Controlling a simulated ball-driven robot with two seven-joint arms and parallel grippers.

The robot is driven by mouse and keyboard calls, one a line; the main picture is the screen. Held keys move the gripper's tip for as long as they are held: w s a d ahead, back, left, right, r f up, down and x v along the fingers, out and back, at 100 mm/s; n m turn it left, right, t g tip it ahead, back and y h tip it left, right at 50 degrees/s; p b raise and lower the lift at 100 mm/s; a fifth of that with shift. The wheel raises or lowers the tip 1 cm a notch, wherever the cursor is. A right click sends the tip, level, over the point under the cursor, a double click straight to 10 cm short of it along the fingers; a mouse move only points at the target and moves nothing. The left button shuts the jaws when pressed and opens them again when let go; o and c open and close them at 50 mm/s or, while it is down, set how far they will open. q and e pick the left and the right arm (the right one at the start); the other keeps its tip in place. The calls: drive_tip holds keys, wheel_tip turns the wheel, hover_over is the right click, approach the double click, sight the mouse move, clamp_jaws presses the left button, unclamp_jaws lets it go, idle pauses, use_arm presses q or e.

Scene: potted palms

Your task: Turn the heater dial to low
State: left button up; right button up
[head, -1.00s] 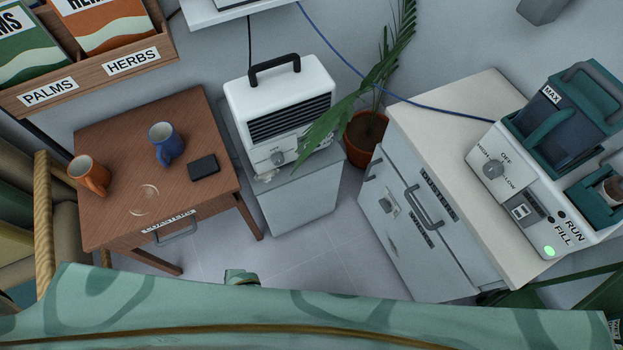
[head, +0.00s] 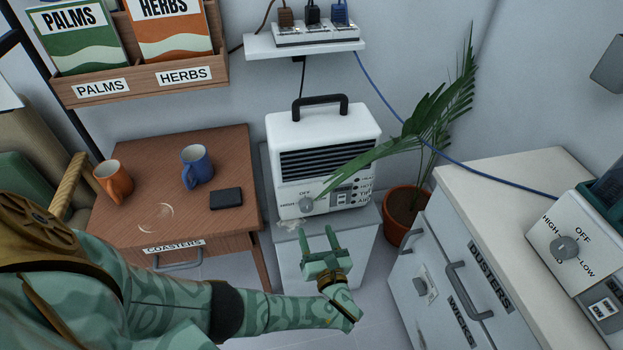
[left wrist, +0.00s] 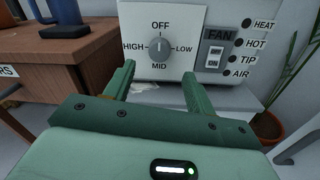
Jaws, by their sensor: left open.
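The white heater (head: 322,150) with a black handle and dark grille stands on a grey cabinet. Its grey dial (head: 307,204) is low on the front, left of the switch panel. In the left wrist view the dial (left wrist: 159,48) has OFF above, HIGH left, LOW right and MID below; I cannot tell surely where its pointer stands. My left gripper (head: 318,232) is open and empty, in front of and below the dial, apart from it. In the left wrist view its fingers (left wrist: 158,76) point at the heater front, either side of the dial. My right gripper is not in view.
A palm frond (head: 358,165) hangs across the heater's front, right of the dial. A wooden table (head: 130,215) with mugs is left. A second machine (head: 580,250) at right has a similar dial. The space before the heater is otherwise clear.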

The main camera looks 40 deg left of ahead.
sight(307, 210)
use_arm(q)
drive_tip(key=b+x, duration=0.1)
drive_tip(key=x, duration=0.6)
drive_tip(key=shift+f, duration=0.2)
drive_tip(key=shift+w+a, duration=0.15)
drive_tip(key=shift+a, duration=0.1)
drive_tip(key=shift+w+a+r, duration=0.1)
drive_tip(key=shift+a, duration=0.05)
drive_tip(key=c, duration=1)
drive_tip(key=shift+o, duration=0.2)
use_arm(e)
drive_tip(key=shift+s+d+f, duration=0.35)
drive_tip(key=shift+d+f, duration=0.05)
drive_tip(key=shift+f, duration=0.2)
